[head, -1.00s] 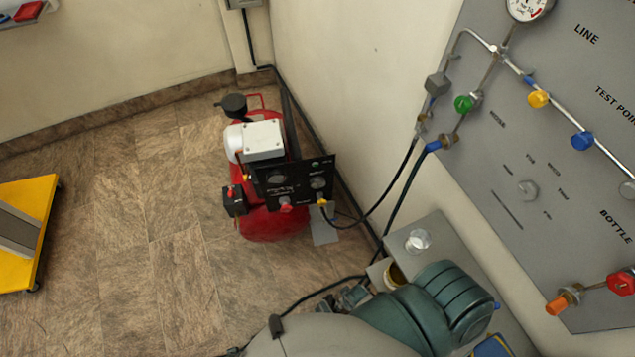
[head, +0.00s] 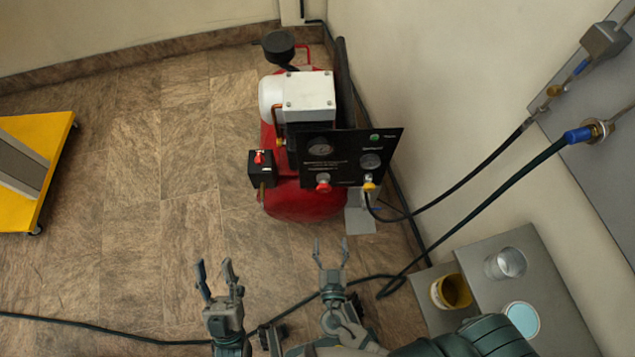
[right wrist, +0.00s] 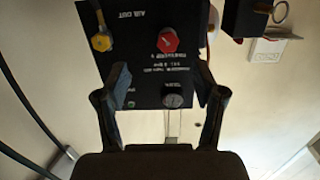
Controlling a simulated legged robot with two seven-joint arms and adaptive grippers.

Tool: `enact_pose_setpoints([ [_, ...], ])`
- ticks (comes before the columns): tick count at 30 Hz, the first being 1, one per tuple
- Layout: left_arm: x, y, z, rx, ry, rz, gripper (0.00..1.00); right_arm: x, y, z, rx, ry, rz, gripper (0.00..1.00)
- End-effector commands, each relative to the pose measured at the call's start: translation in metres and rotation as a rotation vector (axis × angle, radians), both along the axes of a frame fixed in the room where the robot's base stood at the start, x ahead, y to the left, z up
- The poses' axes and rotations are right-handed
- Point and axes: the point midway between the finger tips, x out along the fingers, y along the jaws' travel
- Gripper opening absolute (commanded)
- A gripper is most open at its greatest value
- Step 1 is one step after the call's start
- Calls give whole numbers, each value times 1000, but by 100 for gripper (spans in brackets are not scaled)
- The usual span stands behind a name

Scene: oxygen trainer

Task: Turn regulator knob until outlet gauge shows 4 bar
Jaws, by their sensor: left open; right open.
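The red regulator knob (head: 323,186) sits low on the black panel (head: 345,150) of the red compressor. Two gauges sit above it; the right one (head: 370,162) is over the yellow outlet fitting (head: 369,186). Their readings are too small to tell. My right gripper (head: 331,246) is open and empty in front of the panel, apart from the knob. In the right wrist view the panel appears upside down, with the knob (right wrist: 168,41) beyond and between the open fingers (right wrist: 165,85). My left gripper (head: 214,266) is open and empty, left of the right one.
The compressor tank (head: 300,203) stands on the tiled floor near the wall. Black hoses run from the fitting and wall panel (head: 600,150). A grey bench (head: 450,320) with cans is at the lower right. A yellow cart (head: 45,140) is at the left.

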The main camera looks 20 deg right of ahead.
Motion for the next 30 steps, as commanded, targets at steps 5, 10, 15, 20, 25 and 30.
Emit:
enact_pose_setpoints([
  [5,-19,7,22,-41,-116,7,45,4,10,17,37,-104,19,69],
  [10,-19,7,25,-42,-122,6,45,27,4,20,39,-110,17,69],
  [15,-18,7,25,-40,-116,6,45,65,-7,20,38,-110,17,69],
  [20,-16,7,23,-34,-100,6,45,103,-18,19,37,-107,18,69],
  [25,-13,6,21,-29,-83,5,45,137,-28,19,37,-107,19,69],
  [30,-12,6,21,-26,-76,5,45,159,-35,18,36,-105,20,69],
])
